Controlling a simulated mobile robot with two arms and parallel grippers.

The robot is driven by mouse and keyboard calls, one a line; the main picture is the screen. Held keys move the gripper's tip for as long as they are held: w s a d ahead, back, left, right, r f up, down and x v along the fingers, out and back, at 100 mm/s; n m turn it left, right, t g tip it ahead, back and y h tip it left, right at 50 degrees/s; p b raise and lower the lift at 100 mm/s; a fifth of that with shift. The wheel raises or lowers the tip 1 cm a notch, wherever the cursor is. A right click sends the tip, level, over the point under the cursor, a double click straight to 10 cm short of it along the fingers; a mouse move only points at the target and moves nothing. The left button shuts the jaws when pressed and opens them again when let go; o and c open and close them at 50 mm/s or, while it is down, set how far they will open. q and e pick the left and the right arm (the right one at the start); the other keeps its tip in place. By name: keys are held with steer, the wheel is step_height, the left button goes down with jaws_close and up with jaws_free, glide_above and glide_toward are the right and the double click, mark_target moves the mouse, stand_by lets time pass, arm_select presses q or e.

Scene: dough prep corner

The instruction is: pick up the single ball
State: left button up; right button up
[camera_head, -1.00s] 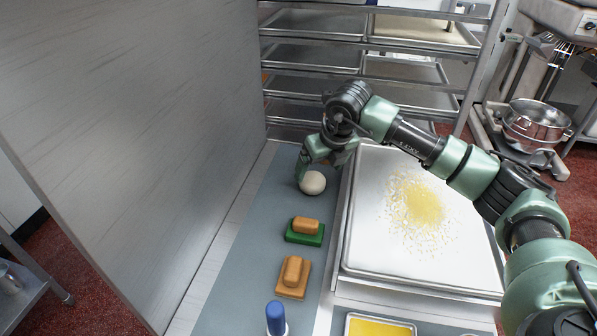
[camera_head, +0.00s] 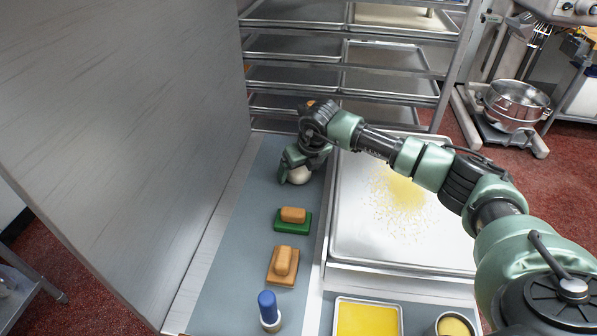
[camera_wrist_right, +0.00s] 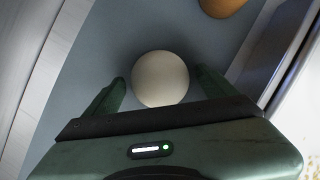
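The single ball is a pale, cream dough-like ball (camera_head: 299,175) on the grey mat (camera_head: 262,195), near its far end. My right gripper (camera_head: 293,170) is lowered over it and hides part of it in the head view. In the right wrist view the ball (camera_wrist_right: 160,79) sits between the two green fingers of my right gripper (camera_wrist_right: 158,82). The fingers are apart, one on each side, with narrow gaps to the ball. My left gripper is not in view.
A metal tray (camera_head: 350,245) with yellow crumbs lies right of the mat. A green block (camera_head: 303,228) and a tan board (camera_head: 271,275), each with a brown piece on top, and a blue-capped bottle (camera_head: 268,303) stand nearer. A tall metal panel (camera_head: 120,130) rises at left.

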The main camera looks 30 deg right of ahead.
steer(key=shift+w, duration=0.1)
steer(key=c, duration=1.4)
steer(key=shift+o, duration=0.2)
step_height(320, 180, up, 20)
steer(key=b, duration=0.4)
steer(key=shift+r, duration=0.1)
step_height(320, 180, up, 5)
steer(key=p, duration=0.4)
glide_above(300, 176)
